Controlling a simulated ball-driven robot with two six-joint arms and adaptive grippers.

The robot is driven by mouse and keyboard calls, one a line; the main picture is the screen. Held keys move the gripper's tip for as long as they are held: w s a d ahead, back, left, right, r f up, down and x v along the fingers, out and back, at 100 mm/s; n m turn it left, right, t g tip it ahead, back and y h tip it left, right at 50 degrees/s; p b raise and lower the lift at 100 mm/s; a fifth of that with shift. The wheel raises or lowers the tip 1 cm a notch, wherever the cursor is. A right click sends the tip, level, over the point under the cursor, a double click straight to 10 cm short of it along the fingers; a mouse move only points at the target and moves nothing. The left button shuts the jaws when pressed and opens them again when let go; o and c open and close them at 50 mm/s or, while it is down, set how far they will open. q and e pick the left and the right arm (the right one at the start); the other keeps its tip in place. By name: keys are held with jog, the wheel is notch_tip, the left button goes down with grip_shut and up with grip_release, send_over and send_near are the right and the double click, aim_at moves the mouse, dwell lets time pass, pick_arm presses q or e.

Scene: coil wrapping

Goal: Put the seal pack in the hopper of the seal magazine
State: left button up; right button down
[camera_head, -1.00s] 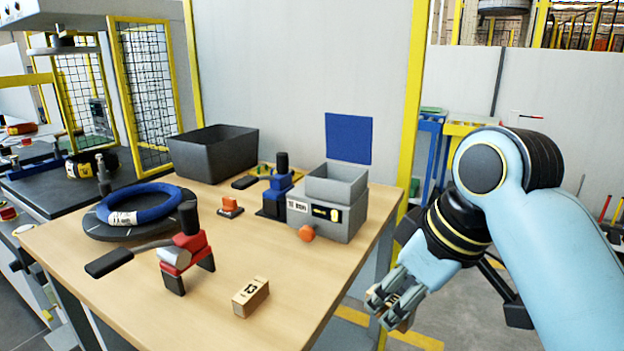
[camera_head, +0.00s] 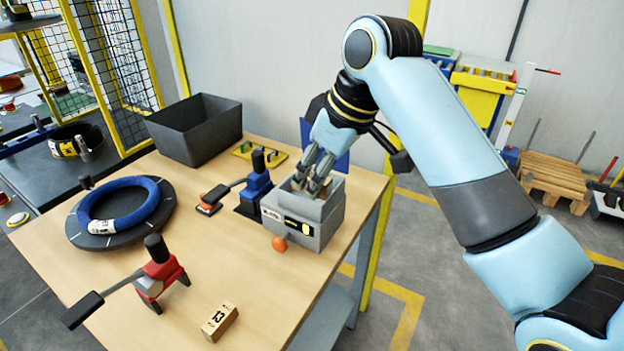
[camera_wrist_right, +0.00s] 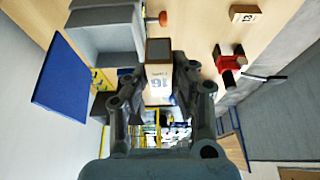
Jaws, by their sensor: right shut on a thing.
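The seal magazine is a grey box (camera_head: 290,229) with an open hopper (camera_head: 331,204) on top, a raised blue lid behind and an orange knob (camera_head: 279,244) in front. My right gripper (camera_head: 312,183) is at the hopper's opening in the head view. It is shut on a small seal pack marked 16 (camera_wrist_right: 158,82), seen between its fingers in the wrist view. There the magazine (camera_wrist_right: 105,38) lies to the upper left of the pack. The fingers partly hide the hopper's inside, and I cannot tell whether the pack is inside the walls. My left gripper is not in view.
Another pack marked 13 (camera_head: 219,321) lies near the table's front. A red hand tool (camera_head: 158,276), a blue hand tool (camera_head: 256,187), a blue coil (camera_head: 125,207) on a dark turntable and a dark bin (camera_head: 196,130) also stand here.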

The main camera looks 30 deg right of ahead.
jog(key=w+d+f, duration=0.1)
jog(key=w+f, duration=0.1)
jog(key=w, duration=0.1)
jog(key=w+d+f, duration=0.2)
jog(key=w, duration=0.1)
jog(key=w+d+f, duration=0.2)
jog(key=w, duration=0.1)
jog(key=shift+p, duration=0.3)
jog(key=shift+f+p, duration=0.3)
jog(key=shift+f, duration=1.85)
jog(key=c, duration=1.1)
grip_release()
jog(key=shift+f, duration=0.15)
